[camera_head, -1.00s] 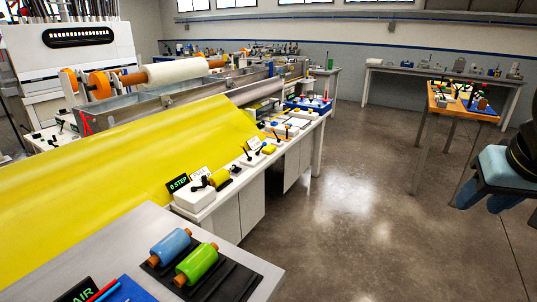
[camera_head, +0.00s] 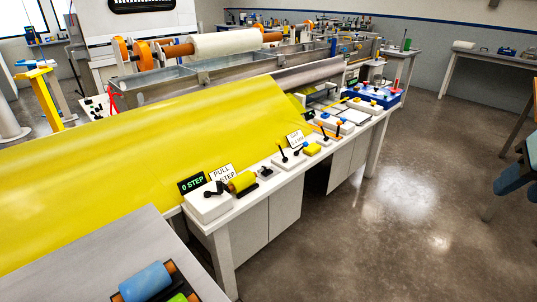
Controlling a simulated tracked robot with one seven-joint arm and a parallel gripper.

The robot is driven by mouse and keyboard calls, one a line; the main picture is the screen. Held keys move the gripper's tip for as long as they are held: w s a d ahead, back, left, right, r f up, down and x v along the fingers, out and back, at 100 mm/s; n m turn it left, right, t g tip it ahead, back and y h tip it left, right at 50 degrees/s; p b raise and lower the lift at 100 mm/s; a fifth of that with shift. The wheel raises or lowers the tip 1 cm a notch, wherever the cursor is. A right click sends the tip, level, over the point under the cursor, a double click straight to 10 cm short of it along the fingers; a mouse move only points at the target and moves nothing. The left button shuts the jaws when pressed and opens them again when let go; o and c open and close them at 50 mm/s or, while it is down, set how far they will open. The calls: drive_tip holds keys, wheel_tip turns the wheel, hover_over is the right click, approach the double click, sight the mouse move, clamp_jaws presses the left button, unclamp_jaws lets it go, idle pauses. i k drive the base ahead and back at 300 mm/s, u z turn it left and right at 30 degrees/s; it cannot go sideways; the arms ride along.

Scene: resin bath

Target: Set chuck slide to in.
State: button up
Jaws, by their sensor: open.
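I cannot tell for sure which part is the chuck slide. A white roll (camera_head: 236,45) on a brown core lies above the grey bath trough (camera_head: 215,73), with orange discs (camera_head: 143,52) at its left end. My gripper is out of view.
A yellow sheet (camera_head: 140,135) covers the bench's left part. Signs read "0 STEP" (camera_head: 191,185) and "PULL STEP" (camera_head: 222,174). A grey table (camera_head: 110,250) with a blue roll (camera_head: 145,281) stands at the near left. The floor (camera_head: 400,220) right of the bench is clear.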

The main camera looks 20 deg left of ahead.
sight(265, 170)
drive_tip(key=u, duration=0.45)
drive_tip(key=i, duration=1)
drive_tip(key=u, duration=0.65)
drive_tip(key=i, duration=0.3)
drive_tip(key=u, duration=0.25)
drive_tip(key=k, duration=0.85)
drive_tip(key=u, duration=0.2)
drive_tip(key=i, duration=0.9)
drive_tip(key=z, duration=0.1)
